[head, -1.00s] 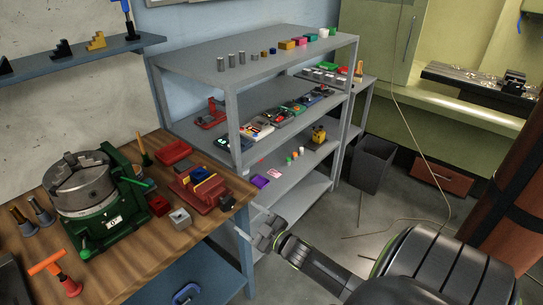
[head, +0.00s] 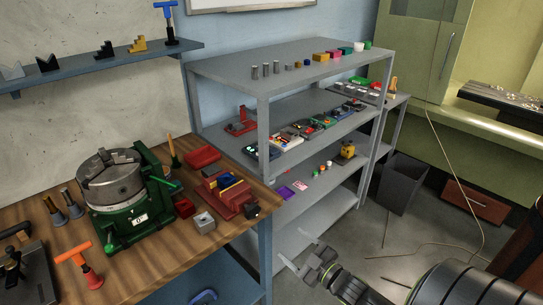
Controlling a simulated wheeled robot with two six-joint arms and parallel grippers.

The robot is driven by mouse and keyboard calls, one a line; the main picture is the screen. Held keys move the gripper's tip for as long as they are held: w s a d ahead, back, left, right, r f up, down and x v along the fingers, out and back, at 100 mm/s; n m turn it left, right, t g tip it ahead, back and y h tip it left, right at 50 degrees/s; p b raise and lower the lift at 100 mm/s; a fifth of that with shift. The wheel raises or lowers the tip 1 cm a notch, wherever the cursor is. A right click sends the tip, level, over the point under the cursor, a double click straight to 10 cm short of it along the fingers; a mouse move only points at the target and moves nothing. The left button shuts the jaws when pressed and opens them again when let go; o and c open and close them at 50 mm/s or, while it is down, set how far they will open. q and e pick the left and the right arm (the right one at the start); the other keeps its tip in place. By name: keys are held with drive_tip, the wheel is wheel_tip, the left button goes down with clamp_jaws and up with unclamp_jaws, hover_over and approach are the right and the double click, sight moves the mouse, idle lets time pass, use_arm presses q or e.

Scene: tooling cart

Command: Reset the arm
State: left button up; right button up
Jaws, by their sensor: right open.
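My right arm comes in from the lower right of the head view. Its gripper (head: 310,262) is open, with its fingers spread and nothing between them. It is in front of the grey shelf unit (head: 262,125), to the right of the wooden workbench (head: 165,268). It looks apart from both, though the exact gap is hard to judge. My left gripper is not in view.
A green rotary table with a chuck (head: 110,180), a red vise (head: 228,195) and an orange-handled tool (head: 75,260) stand on the workbench. A dark bin (head: 401,185) stands on the floor at right.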

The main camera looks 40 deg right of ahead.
drive_tip(key=s+f+m+g+h, duration=0.1)
drive_tip(key=s+f+m+g, duration=0.2)
drive_tip(key=f, duration=0.6)
drive_tip(key=s+d+f+g+h, duration=0.1)
drive_tip(key=s+f+g, duration=0.2)
drive_tip(key=s+f, duration=0.5)
drive_tip(key=s+f+m+g+h, duration=0.1)
drive_tip(key=s+f+m+g, duration=0.15)
drive_tip(key=f, duration=0.85)
drive_tip(key=s+a+f+m+g, duration=0.1)
drive_tip(key=s+a+f+g, duration=0.3)
drive_tip(key=s+f, duration=0.3)
drive_tip(key=s+a+f+m+g+b, duration=0.1)
drive_tip(key=s+a+f+g, duration=0.3)
drive_tip(key=s, duration=1.1)
wheel_tip(320, 180, down, 4)
drive_tip(key=shift+a+r+y, duration=0.25)
drive_tip(key=shift+a+y, duration=0.15)
drive_tip(key=shift+a, duration=0.8)
drive_tip(key=shift+w+d, duration=0.1)
drive_tip(key=shift+w, duration=0.05)
